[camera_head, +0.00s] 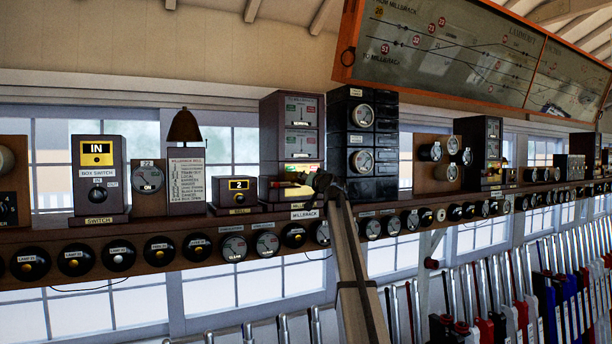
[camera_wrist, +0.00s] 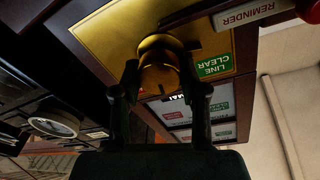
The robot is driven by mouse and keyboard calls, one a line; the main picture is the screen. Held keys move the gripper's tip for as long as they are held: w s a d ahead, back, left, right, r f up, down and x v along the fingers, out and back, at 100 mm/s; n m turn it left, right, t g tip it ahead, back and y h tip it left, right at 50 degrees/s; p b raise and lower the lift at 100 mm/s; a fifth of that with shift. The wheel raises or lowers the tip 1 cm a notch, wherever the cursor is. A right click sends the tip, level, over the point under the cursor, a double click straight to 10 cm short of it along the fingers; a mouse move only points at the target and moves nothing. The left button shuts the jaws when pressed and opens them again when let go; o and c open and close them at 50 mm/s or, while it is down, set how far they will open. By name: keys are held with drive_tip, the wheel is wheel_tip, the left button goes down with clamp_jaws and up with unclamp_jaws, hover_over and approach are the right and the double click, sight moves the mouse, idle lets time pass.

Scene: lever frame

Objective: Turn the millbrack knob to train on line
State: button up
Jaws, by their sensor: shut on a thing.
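The Millbrack instrument (camera_head: 292,141) is a tall dark case on the shelf in the head view, with a Millbrack label (camera_head: 305,214) below it. In the wrist view its brass plate (camera_wrist: 110,38) carries a round brass knob (camera_wrist: 158,57) and a green "LINE CLEAR" label (camera_wrist: 214,67), upside down. My gripper (camera_wrist: 161,80) has one finger on each side of the knob and is shut on it. In the head view my gripper (camera_head: 318,184) is at the instrument's lower front and hides the knob. The knob's pointer and the other position labels are not clear.
A white "REMINDER" label (camera_wrist: 253,13) and a red part sit beside the plate in the wrist view. A black instrument stack (camera_head: 362,140) stands close to the right. Levers (camera_head: 520,290) stand lower right.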

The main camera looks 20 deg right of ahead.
drive_tip(key=shift+w+m, duration=0.3)
drive_tip(key=shift+m, duration=0.1)
drive_tip(key=shift+a+m, duration=0.1)
drive_tip(key=shift+m, duration=0.3)
drive_tip(key=shift+m+g, duration=0.4)
drive_tip(key=shift+m, duration=1.7)
